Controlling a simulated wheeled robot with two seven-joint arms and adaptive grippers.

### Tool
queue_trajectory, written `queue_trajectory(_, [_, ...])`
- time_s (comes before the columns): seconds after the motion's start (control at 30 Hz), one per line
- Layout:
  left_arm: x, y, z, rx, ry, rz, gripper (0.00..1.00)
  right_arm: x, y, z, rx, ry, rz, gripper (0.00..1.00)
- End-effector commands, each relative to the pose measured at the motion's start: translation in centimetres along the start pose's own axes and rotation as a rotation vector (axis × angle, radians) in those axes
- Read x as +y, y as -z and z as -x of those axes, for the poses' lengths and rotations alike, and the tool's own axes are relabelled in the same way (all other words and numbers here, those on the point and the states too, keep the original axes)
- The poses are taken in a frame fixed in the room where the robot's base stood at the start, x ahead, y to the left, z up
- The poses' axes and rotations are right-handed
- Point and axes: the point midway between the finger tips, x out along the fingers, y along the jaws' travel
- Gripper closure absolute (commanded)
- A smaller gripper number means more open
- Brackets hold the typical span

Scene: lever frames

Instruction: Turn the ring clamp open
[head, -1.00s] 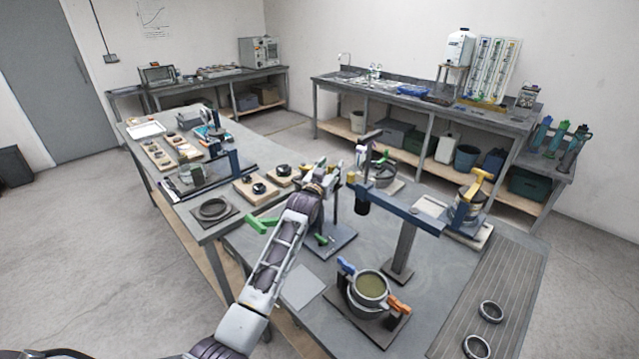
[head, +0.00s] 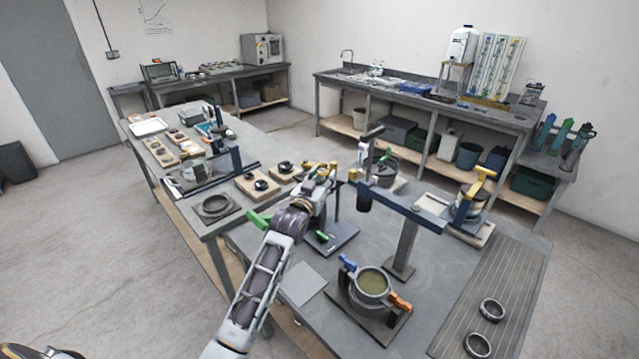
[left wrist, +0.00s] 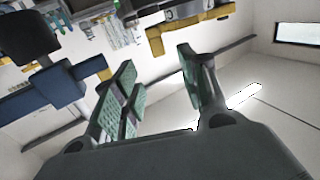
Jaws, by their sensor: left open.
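A round pot-like holder with a grey ring (head: 371,284) stands on a dark plate at the near part of the table, with a blue lever and an orange lever at its sides. I cannot tell for sure whether this ring is the ring clamp. My left gripper (head: 326,172) is farther back, over the table and left of a blue beam (head: 408,208) with a black cylinder. In the left wrist view its green-padded fingers (left wrist: 160,75) are spread, with nothing held between them. My right gripper is not in view.
A yellow-handled clamp frame (head: 480,182) stands to the right. A post holds the blue beam close to my left gripper. Two loose rings (head: 492,309) lie on the grooved mat. Flat trays and small boards (head: 258,186) stand at the left.

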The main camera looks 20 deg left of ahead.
Motion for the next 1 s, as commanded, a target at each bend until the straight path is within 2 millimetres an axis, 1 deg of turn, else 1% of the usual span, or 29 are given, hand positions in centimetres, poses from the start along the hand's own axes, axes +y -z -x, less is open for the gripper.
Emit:
queue_trajectory(0.1, [0.0,-0.1,1.0,0.0,0.0,0.0,0.57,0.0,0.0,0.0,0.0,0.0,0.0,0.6])
queue_trajectory(0.3, [-0.1,0.0,2.0,0.0,0.001,0.0,0.57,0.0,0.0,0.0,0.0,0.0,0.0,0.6])
queue_trajectory(0.67, [-0.1,0.0,2.2,0.0,0.001,0.0,0.57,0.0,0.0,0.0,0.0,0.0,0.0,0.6])
queue_trajectory(0.7, [-0.1,0.0,2.2,0.0,0.001,0.0,0.59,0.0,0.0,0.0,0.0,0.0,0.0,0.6])
queue_trajectory(0.87, [-0.3,-0.1,2.3,-0.001,0.002,-0.014,0.79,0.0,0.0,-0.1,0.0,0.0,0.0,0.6])
queue_trajectory(1.0, [-1.2,-0.4,2.6,-0.002,0.008,-0.075,0.97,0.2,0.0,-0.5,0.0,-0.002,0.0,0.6])
